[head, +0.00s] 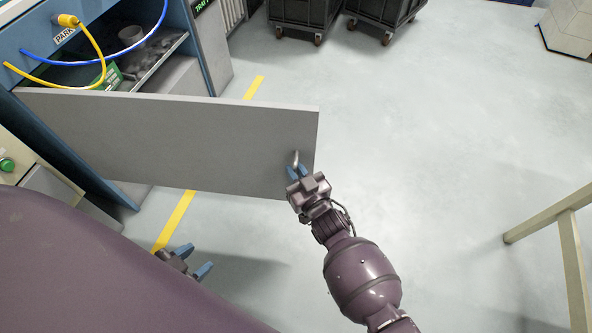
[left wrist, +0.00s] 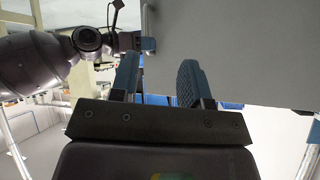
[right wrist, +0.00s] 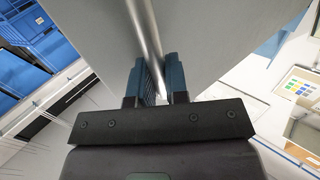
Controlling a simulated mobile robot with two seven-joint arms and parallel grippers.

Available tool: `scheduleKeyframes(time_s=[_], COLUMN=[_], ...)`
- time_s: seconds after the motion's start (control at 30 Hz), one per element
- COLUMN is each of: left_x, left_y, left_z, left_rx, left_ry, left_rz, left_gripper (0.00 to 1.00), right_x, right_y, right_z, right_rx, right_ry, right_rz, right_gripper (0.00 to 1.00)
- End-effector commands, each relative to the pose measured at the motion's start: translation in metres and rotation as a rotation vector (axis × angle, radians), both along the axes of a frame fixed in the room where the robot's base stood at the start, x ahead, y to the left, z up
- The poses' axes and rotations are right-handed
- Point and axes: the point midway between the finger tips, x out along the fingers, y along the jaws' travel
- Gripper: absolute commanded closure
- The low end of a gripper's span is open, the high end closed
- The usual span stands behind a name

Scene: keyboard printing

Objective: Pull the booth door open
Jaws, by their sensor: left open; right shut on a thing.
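The booth door (head: 200,140) is a flat grey panel standing swung out from the blue booth (head: 190,50) at the left of the head view. Its metal handle (head: 295,159) is near the free right end. My right gripper (head: 297,174) is shut on this handle; in the right wrist view the bar of the handle (right wrist: 147,40) runs between the fingers. My left gripper (head: 190,262) is open and empty, low at the left in front of the door and apart from it. The door panel also fills the upper right of the left wrist view (left wrist: 240,50).
Inside the booth are a tray with grey pieces and a cup (head: 131,36). Yellow and blue hoses (head: 100,62) hang at its front. Dark wheeled bins (head: 305,12) stand at the back. A beige frame (head: 560,215) is at the right. The floor between is clear.

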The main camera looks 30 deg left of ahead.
Motion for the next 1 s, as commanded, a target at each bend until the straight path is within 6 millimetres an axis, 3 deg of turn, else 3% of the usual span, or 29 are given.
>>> scheduleKeyframes(time_s=[0.07,0.1,0.23,0.67,1.0], left_x=[-0.001,-0.001,-0.003,-0.004,0.003], left_y=[0.000,0.000,0.001,0.001,0.003], left_z=[0.000,-0.001,-0.002,-0.001,0.011], left_rx=[0.001,0.001,0.002,0.001,-0.022], left_ry=[0.003,0.004,0.009,0.009,-0.008], left_rz=[0.001,0.001,0.002,0.004,0.025], left_gripper=[0.57,0.57,0.57,0.57,0.57], right_x=[-0.002,-0.002,-0.002,-0.002,-0.028], right_y=[0.004,0.004,0.003,-0.003,-0.044], right_z=[0.002,0.002,0.002,0.001,0.006], right_rx=[0.001,0.001,0.002,-0.001,-0.001], right_ry=[-0.008,-0.008,-0.006,-0.003,-0.010], right_rz=[0.007,0.007,0.005,0.001,0.001], right_gripper=[1.00,0.79,0.61,0.61,0.61])
